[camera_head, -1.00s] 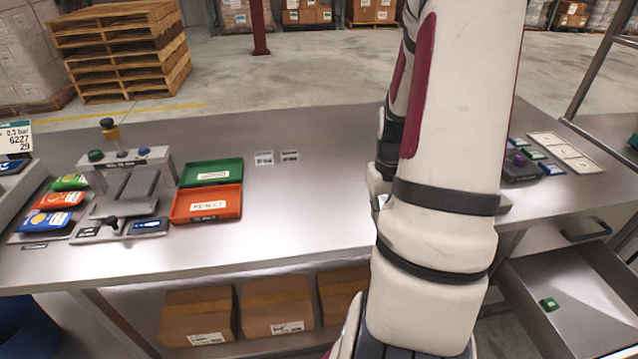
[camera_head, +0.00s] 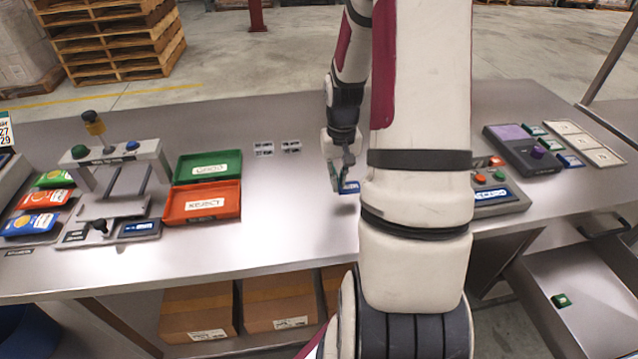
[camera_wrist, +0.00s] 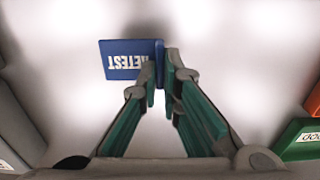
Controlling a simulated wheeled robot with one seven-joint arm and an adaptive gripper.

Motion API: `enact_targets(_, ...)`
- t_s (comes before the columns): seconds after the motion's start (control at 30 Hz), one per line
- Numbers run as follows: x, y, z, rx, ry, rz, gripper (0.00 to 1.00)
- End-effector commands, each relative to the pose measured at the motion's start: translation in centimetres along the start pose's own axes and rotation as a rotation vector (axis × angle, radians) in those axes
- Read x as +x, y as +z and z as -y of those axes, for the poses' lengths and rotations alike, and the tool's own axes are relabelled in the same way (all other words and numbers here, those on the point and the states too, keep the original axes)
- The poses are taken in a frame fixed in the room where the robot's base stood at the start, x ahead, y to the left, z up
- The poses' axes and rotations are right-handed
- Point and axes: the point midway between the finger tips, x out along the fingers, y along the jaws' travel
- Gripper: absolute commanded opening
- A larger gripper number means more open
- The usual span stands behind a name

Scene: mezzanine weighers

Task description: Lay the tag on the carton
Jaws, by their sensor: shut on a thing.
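A blue tag (camera_wrist: 125,58) with white lettering "RETEST" is pinched at its right edge by my gripper (camera_wrist: 161,75) in the wrist view. In the head view my gripper (camera_head: 345,183) is over the middle of the steel table, and the tag (camera_head: 350,187) shows as a small blue piece at its tips, partly hidden by my arm. The tag appears held a little above the tabletop. Brown cartons stand below the table: one at left (camera_head: 198,312), one beside it (camera_head: 278,302), and part of a third (camera_head: 332,285). They carry white labels.
A green tray (camera_head: 209,165) and a red "REJECT" tray (camera_head: 203,201) lie left of my gripper, beside a press-like device (camera_head: 120,160). A button panel (camera_head: 495,200) and a dark purple-topped device (camera_head: 520,150) are at right. An open drawer (camera_head: 590,320) holds a green piece.

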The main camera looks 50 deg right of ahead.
Motion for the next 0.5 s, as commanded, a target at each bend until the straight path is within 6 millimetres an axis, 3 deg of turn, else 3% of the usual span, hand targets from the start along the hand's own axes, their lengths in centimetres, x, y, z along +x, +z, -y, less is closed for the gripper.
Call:
enact_targets(0.2,0.4,-2.4,3.5,-0.003,0.000,0.000,0.00)
enact_targets(0.5,1.7,-2.9,4.4,0.001,0.000,0.004,0.00)
